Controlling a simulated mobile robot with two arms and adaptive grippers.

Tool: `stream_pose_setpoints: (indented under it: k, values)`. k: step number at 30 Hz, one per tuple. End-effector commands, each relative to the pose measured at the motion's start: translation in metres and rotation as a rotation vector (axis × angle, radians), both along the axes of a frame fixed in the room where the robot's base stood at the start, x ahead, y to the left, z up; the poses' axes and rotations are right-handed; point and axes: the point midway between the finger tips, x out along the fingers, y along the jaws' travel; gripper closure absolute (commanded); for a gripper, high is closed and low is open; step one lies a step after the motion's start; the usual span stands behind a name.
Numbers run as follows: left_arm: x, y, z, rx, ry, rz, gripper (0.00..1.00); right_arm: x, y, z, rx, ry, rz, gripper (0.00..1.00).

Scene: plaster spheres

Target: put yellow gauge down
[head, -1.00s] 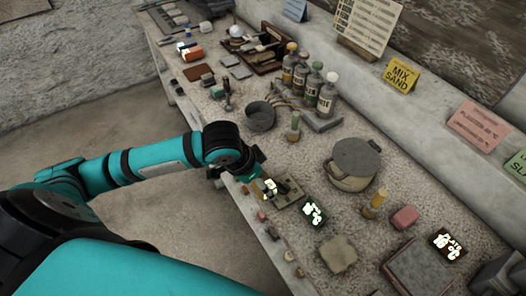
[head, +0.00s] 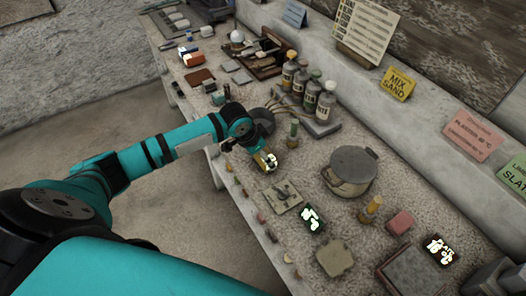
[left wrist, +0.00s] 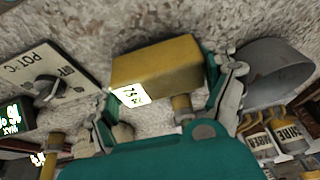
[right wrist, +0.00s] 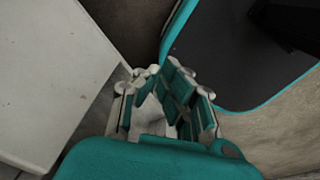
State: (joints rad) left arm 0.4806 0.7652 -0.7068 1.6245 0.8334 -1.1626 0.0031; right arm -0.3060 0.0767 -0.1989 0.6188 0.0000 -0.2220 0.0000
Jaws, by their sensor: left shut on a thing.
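The yellow gauge (head: 265,161) is a small boxy block with a white lit display. My left gripper (head: 252,150) is shut on it above the front part of the bench. In the left wrist view the gauge (left wrist: 158,66) sits between the two fingers of my left gripper (left wrist: 168,105), with its display facing the camera. I cannot tell whether its underside touches the bench. My right gripper (right wrist: 165,100) shows only in the right wrist view, beside a pale flat surface and away from the gauge. Its fingers are close together, and whether they are shut is unclear.
The POT °C dial plate (head: 282,197) lies nearer me than the gauge. A dark bowl (head: 263,117) is just behind my left gripper. A green-topped peg (head: 293,134), a lidded pot (head: 350,168) and several bottles (head: 308,90) stand further in. Small pieces line the front edge.

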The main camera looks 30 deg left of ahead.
Motion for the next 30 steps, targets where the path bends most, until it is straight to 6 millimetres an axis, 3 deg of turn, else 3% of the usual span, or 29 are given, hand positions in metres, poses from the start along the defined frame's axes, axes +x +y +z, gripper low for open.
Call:
stream_pose_setpoints:
  k: [10, 11, 14, 23, 30]
  values:
    - [0.0, 0.0, -0.003, 0.0, -0.001, 0.0, 0.45, 0.004, 0.0, 0.0, 0.0, -0.006, 0.001, 1.0]
    - [0.0, 0.0, -0.004, 0.001, 0.0, 0.0, 0.14, 0.005, 0.0, 0.0, 0.0, -0.007, 0.001, 1.0]
    - [0.0, 0.0, -0.004, 0.001, 0.0, 0.0, 0.01, 0.006, 0.0, 0.0, 0.001, -0.009, 0.001, 1.0]
    - [0.0, 0.0, -0.002, 0.0, -0.001, 0.0, 0.0, 0.006, -0.002, 0.0, -0.001, -0.009, 0.002, 1.0]
    - [-0.01, 0.006, 0.027, 0.002, -0.005, -0.002, 0.0, 0.007, -0.004, -0.003, -0.004, -0.01, 0.004, 1.0]
